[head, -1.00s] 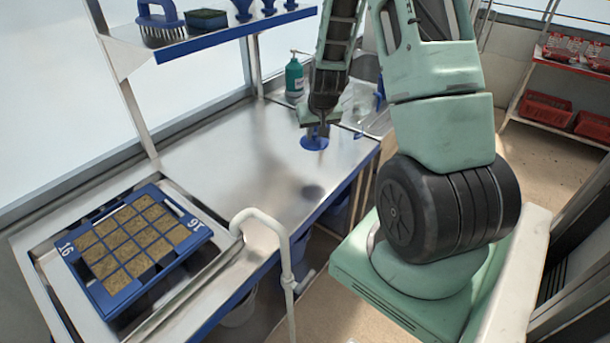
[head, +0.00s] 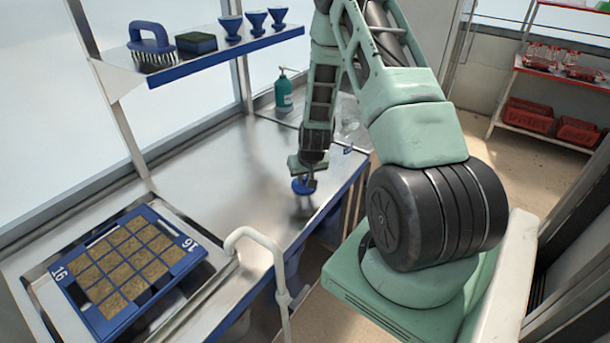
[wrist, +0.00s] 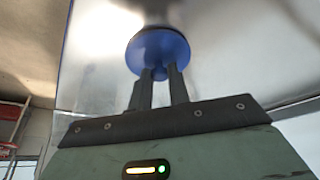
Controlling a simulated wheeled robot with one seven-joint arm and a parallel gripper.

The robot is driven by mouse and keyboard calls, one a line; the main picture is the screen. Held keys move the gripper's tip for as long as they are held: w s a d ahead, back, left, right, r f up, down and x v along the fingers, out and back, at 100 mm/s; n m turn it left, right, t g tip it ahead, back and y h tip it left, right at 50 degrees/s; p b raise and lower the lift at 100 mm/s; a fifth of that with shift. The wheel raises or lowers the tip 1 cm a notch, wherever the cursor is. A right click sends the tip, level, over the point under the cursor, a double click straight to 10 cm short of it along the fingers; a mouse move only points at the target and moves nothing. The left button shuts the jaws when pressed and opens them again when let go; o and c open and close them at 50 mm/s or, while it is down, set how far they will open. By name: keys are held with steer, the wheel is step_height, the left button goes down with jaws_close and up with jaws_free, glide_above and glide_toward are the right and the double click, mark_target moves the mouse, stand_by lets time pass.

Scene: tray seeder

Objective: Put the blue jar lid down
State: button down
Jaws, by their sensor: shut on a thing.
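The blue jar lid (head: 301,187) is a round blue disc with a small knob. My gripper (head: 311,182) is shut on it, over the right part of the steel worktop (head: 225,185) near its front edge. In the wrist view the lid (wrist: 158,52) shows its round face, and the two dark fingers of my gripper (wrist: 159,74) close on its knob. A dark patch, a shadow or reflection, lies on the steel below the lid in the head view, so the lid seems to be above the surface. The exact gap cannot be told.
A blue seed tray (head: 75,293) with soil cells sits at the left. A white pipe (head: 262,233) rises at the worktop's front edge. A green pump bottle (head: 284,93) stands at the back. A shelf (head: 210,55) holds a brush, sponge and funnels. The worktop's middle is clear.

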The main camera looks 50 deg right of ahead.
steer(key=shift+f, duration=0.1)
steer(key=c, duration=1.3)
jaws_free()
steer(key=b+v, duration=0.2)
steer(key=v, duration=1)
steer(key=shift+s, duration=0.1)
